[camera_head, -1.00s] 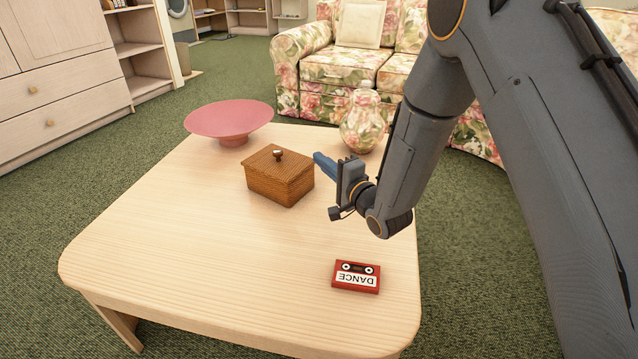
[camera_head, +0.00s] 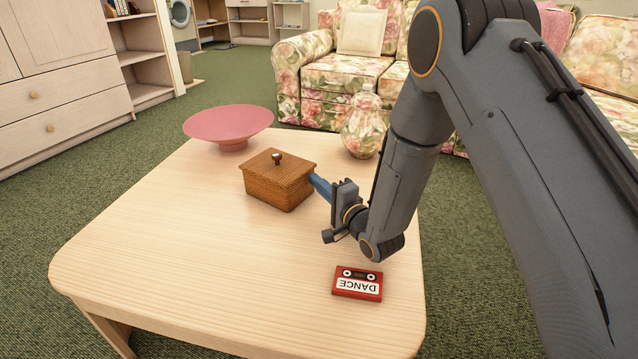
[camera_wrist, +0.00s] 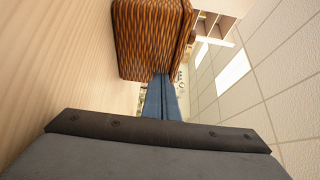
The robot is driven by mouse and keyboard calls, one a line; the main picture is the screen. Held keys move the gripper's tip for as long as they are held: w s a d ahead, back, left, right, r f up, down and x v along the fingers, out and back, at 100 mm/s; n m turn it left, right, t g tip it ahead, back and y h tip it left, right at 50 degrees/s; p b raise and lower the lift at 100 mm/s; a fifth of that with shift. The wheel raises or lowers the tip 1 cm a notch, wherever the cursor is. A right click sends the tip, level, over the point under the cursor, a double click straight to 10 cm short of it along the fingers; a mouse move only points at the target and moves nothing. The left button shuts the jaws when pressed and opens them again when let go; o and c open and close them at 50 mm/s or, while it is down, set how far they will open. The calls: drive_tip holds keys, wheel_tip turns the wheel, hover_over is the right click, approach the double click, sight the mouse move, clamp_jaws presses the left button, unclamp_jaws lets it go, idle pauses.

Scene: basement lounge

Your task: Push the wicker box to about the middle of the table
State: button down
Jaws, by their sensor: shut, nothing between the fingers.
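The wicker box (camera_head: 277,187) is brown and woven, with a lid and a dark round knob. It stands upright on the pale wooden table (camera_head: 190,265), toward the back and right of the tabletop's middle. My gripper (camera_head: 317,182) is shut and empty, its blue fingers at the box's right side. The fingertips look to be touching or nearly touching that side. In the wrist view the box (camera_wrist: 150,38) is straight ahead of the shut blue fingers (camera_wrist: 162,85), whose tips overlap its lower edge.
A pink footed bowl (camera_head: 229,126) stands at the table's back left. A red cassette (camera_head: 358,283) lies at the front right. The table's left and front left are clear.

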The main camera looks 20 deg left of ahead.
sight(304, 180)
drive_tip(key=a, duration=0.1)
drive_tip(key=a+p, duration=0.1)
drive_tip(key=a, duration=0.2)
drive_tip(key=shift+s+a+p, duration=0.2)
drive_tip(key=shift+s+p, duration=0.1)
drive_tip(key=shift+p, duration=0.05)
drive_tip(key=shift+d, duration=0.1)
drive_tip(key=shift+d, duration=0.3)
wheel_tip(304, 180, up, 10)
drive_tip(key=p, duration=0.4)
drive_tip(key=s+a+p, duration=0.2)
drive_tip(key=a, duration=1.8)
drive_tip(key=shift+s+a, duration=0.15)
drive_tip(key=shift+a, duration=0.2)
